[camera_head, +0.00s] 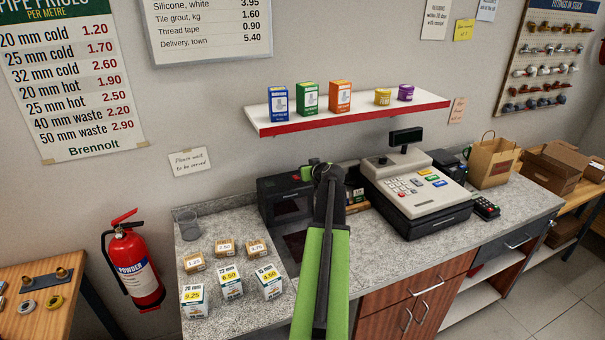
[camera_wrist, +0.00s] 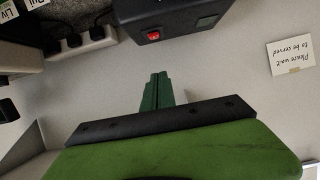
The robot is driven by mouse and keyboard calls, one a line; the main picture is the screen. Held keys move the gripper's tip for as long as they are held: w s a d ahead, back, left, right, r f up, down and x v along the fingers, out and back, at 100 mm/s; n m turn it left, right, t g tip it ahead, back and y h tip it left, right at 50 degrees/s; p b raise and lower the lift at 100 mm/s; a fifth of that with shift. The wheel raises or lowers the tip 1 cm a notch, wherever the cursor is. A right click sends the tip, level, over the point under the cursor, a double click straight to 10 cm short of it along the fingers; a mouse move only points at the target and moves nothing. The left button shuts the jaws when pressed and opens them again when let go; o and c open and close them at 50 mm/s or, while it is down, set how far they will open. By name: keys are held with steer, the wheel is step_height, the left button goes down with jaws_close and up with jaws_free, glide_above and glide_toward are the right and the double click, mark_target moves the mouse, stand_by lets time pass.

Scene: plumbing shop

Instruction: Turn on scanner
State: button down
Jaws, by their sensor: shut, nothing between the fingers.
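The scanner (camera_head: 286,198) is a black box with a dark window, standing on the counter against the wall, left of the cash register. Its right part is hidden behind my arm in the head view. In the wrist view, a black housing, apparently the scanner (camera_wrist: 185,14), shows at the top edge with a red rocker switch (camera_wrist: 153,37) on it. My gripper (camera_wrist: 157,76) is shut and empty, its green fingertips apart from the switch and below it in the picture. In the head view the fingers are mostly hidden by my wrist, beside the scanner.
A socket strip (camera_wrist: 80,44) with black plugs lies at the wrist view's upper left. The cash register (camera_head: 415,190) stands right of my arm. Small priced boxes (camera_head: 230,282) and a glass (camera_head: 189,226) occupy the counter's left. A shelf (camera_head: 350,116) with boxes hangs above.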

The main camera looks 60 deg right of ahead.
steer(key=b, duration=0.4)
glide_above(298, 183)
steer(key=w+d, duration=0.1)
step_height(298, 183, down, 4)
steer(key=shift+f, duration=0.25)
steer(key=f+b, duration=0.3)
steer(key=shift+s+a+f, duration=0.1)
steer(key=shift+s+a, duration=0.25)
steer(key=shift+s, duration=0.05)
steer(key=shift+s+f, duration=0.1)
steer(key=shift+b, duration=0.3)
steer(key=shift+a+f+b, duration=0.1)
steer(key=shift+f+b, duration=0.15)
steer(key=shift+b, duration=0.05)
steer(key=shift+s+a, duration=0.1)
steer(key=shift+r+p, duration=0.8)
steer(key=shift+p, duration=0.05)
